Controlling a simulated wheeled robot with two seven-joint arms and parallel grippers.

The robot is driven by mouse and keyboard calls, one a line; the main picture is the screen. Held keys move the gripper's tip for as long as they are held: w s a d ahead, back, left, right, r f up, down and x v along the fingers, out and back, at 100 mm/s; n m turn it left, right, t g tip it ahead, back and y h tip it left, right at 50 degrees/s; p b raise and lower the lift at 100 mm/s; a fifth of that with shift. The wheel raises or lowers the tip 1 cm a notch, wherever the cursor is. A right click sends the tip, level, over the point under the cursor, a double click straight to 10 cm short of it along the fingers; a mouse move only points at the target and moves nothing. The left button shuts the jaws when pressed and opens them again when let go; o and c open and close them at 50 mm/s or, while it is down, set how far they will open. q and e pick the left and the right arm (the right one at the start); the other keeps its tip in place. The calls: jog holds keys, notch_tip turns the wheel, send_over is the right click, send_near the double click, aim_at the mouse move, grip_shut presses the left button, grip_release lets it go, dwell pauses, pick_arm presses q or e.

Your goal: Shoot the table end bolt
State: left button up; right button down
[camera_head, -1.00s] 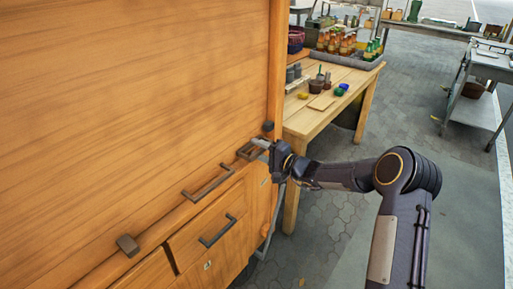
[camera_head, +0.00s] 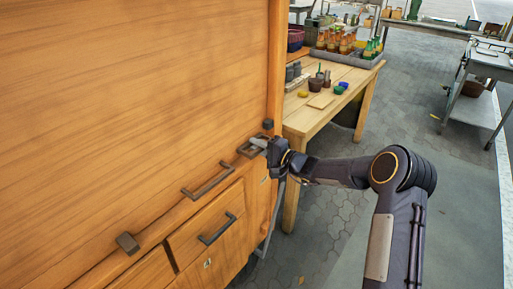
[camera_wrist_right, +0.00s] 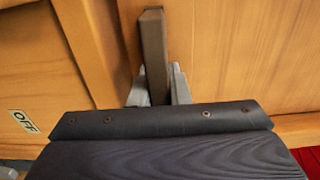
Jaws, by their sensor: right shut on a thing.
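The bolt (camera_head: 246,151) is a dark metal fitting at the right end of the wooden cabinet front, on the side by the table. My right gripper (camera_head: 259,143) is at this fitting, its fingers at the bolt's right part. In the right wrist view a brown bar (camera_wrist_right: 153,45) stands between the two grey fingers of my right gripper (camera_wrist_right: 158,88), which are shut on it. The bar's lower end is hidden behind the gripper body. How far the bolt is slid cannot be told. My left gripper is not in view.
A dark block (camera_head: 268,124) sits just above the bolt. A long handle (camera_head: 208,182) and a drawer handle (camera_head: 217,230) stick out nearby, with another dark block (camera_head: 127,244) at lower left. A wooden table (camera_head: 335,100) with bottles and pots stands behind my right arm.

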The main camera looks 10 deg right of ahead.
jog(key=w+d+b, duration=0.1)
jog(key=d, duration=0.1)
jog(key=w+d+b, duration=0.1)
jog(key=shift+w+d, duration=0.4)
jog(key=c, duration=1.4)
grip_release()
jog(key=shift+o, duration=0.2)
jog(key=shift+d, duration=0.1)
send_near(267, 139)
jog(key=shift+b+x, duration=0.45)
jog(key=shift+x, duration=0.65)
jog(key=shift+s+r, duration=0.1)
